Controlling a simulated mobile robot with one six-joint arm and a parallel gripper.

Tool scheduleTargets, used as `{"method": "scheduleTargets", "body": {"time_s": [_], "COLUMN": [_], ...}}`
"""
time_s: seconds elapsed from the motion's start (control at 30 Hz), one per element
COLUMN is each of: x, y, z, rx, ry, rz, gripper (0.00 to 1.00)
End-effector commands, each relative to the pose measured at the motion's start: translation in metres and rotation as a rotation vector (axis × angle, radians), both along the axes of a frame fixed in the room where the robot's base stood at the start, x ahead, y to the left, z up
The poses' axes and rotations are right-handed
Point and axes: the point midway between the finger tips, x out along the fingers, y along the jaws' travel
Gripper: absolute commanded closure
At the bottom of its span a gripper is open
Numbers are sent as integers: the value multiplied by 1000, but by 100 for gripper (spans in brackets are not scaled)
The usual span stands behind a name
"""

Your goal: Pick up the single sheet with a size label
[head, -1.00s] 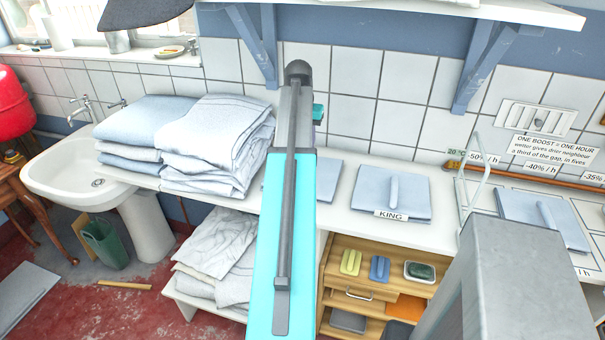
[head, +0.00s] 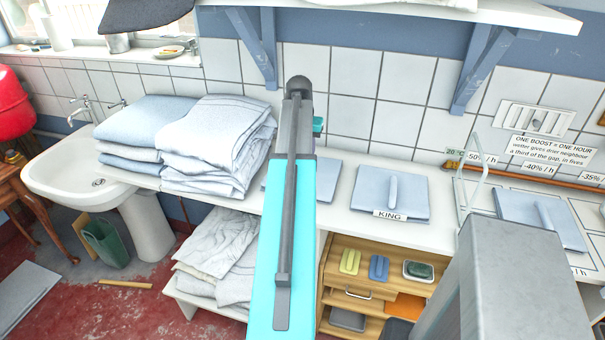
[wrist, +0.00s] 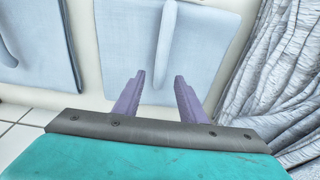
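A flat folded pale-blue sheet (head: 328,183) lies on the white counter, mostly hidden behind my arm. In the wrist view it fills the middle (wrist: 215,45), with a raised upright grip (wrist: 167,35) on top. No label on it shows in either view. My gripper (wrist: 160,79) is open and empty over this sheet. The grip's near end appears between the two purple fingers, without visible contact. A similar sheet (head: 415,193) to the right carries a label reading KING (head: 390,215); a sheet also shows at the left of the wrist view (wrist: 40,40).
Stacks of folded linen (head: 222,135) stand close left of the middle sheet and appear as wrinkled cloth (wrist: 285,80) at the wrist view's right. A tiled wall (head: 350,95) is behind the counter. A wire frame (head: 476,170) and another sheet (head: 540,215) are further right.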

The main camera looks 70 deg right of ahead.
Motion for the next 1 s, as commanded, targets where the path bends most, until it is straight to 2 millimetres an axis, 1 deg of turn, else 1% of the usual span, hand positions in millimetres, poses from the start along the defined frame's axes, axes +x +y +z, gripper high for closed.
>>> {"method": "scheduleTargets", "body": {"time_s": [0.2,0.4,0.97,1.0], "x": [-1,0,1,1], "y": [-2,-3,-4,-3], "z": [-20,-31,-32,-32], "rx": [1,1,0,0], "ry": [0,0,0,0], "rz": [0,1,1,2], "gripper": [62,62,62,64]}}
